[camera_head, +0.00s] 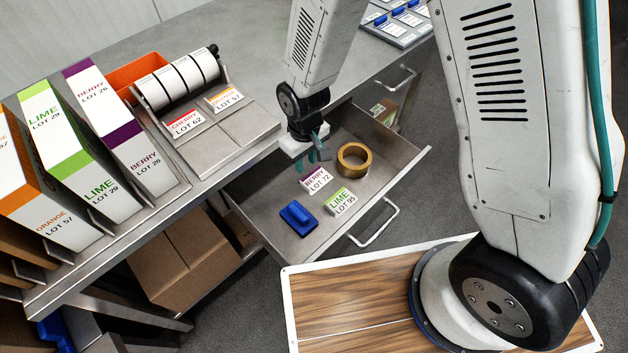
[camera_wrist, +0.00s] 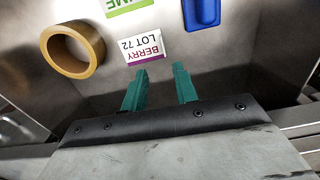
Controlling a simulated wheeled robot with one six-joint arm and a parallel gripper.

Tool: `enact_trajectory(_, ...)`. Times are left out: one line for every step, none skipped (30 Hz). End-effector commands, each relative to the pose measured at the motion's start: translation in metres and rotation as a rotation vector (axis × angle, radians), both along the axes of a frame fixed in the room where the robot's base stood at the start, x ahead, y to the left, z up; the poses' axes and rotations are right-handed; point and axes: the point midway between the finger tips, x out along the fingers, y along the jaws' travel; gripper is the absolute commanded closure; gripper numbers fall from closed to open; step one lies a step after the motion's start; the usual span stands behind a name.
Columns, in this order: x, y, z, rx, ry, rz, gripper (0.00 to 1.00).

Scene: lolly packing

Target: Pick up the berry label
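The berry label, a small white card with a purple band reading "BERRY LOT 72" (camera_head: 316,181), lies flat in the open metal drawer (camera_head: 385,184). In the wrist view the berry label (camera_wrist: 142,47) is just beyond my fingertips, upside down and slightly left of the gap. My gripper (camera_head: 312,162) is above the drawer, behind the label in the head view. In the wrist view my gripper (camera_wrist: 160,72) shows two green fingers spread apart with nothing between them. It appears not to touch the label.
In the drawer, a green lime label (camera_head: 341,201), a blue block-like tool (camera_head: 298,217) and a tan tape roll (camera_head: 354,159) lie close to the berry label. The drawer walls surround them. Cherry (camera_head: 185,123) and orange (camera_head: 224,99) labels lie on the counter beside a roll dispenser (camera_head: 178,80).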

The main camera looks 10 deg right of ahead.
Motion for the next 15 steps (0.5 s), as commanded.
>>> enact_trajectory(-0.002, 0.004, -0.011, -0.003, 0.004, 0.011, 0.71)
enact_trajectory(-0.002, 0.005, -0.014, -0.003, 0.004, 0.015, 0.71)
enact_trajectory(-0.003, 0.007, -0.019, -0.003, 0.004, 0.019, 0.71)
enact_trajectory(-0.003, 0.008, -0.022, -0.002, 0.005, 0.022, 0.71)
enact_trajectory(-0.004, 0.008, -0.025, -0.002, 0.005, 0.024, 0.71)
enact_trajectory(-0.004, 0.009, -0.029, -0.002, 0.006, 0.026, 0.71)
enact_trajectory(-0.004, 0.009, -0.032, -0.003, 0.006, 0.026, 0.71)
enact_trajectory(-0.004, 0.009, -0.035, -0.003, 0.006, 0.026, 0.71)
enact_trajectory(-0.004, 0.009, -0.040, -0.002, 0.006, 0.026, 0.71)
enact_trajectory(-0.004, 0.009, -0.043, -0.003, 0.006, 0.026, 0.71)
enact_trajectory(-0.004, 0.008, -0.046, -0.004, 0.007, 0.026, 0.71)
enact_trajectory(-0.004, 0.009, -0.050, -0.003, 0.006, 0.026, 0.71)
enact_trajectory(-0.003, 0.009, -0.052, -0.002, 0.006, 0.026, 0.71)
enact_trajectory(-0.002, 0.009, -0.055, -0.002, 0.006, 0.025, 0.71)
enact_trajectory(-0.001, 0.009, -0.060, -0.002, 0.006, 0.025, 0.71)
